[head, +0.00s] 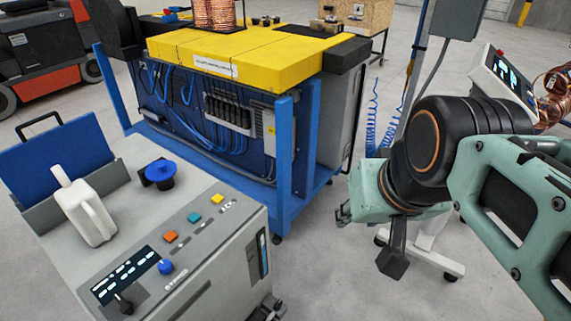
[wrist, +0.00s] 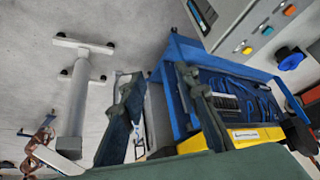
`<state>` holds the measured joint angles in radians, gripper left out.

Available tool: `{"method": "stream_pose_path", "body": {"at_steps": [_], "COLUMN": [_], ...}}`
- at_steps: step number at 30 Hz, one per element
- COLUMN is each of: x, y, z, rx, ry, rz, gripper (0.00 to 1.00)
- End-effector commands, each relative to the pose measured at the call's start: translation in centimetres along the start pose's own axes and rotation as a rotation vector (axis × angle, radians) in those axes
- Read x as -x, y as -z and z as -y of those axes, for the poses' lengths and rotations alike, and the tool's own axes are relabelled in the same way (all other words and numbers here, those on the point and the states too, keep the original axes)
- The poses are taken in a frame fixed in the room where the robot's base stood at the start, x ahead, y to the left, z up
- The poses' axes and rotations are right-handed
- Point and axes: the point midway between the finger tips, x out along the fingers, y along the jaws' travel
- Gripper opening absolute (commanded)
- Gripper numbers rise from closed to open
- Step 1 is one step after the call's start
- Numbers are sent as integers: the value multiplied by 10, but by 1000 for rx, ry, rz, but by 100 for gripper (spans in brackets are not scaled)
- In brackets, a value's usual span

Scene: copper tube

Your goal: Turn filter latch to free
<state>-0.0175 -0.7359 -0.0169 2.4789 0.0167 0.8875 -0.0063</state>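A grey console (head: 215,240) stands at the lower left in the head view. A blue round knob on a black base (head: 160,174) sits on its top. It also shows in the wrist view (wrist: 290,58). A small blue dial (head: 166,266) and a black lever-like knob (head: 124,304) are on its front panel. I cannot tell which of these is the filter latch. My gripper (head: 343,212) is right of the console, apart from it, over open floor. In the wrist view my gripper (wrist: 158,77) has its fingers spread, with nothing between them.
A white jug (head: 86,210) stands on the console near a blue panel (head: 55,160). Behind is a blue-framed bench with a yellow top (head: 255,48) and a copper coil (head: 215,12). A white wheeled stand (head: 435,250) is near my arm. Floor between console and arm is clear.

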Motion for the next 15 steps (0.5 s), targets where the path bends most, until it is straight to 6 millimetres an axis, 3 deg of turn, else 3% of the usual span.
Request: {"method": "stream_pose_path", "body": {"at_steps": [1, 8, 15], "x": [-13, -21, -25], "y": [20, 118, 235], "z": [12, 44, 65], "rx": [-2, -60, -152], "ry": [55, 248, 403], "rz": [-50, -254, -499], "gripper": [29, 29, 29]}}
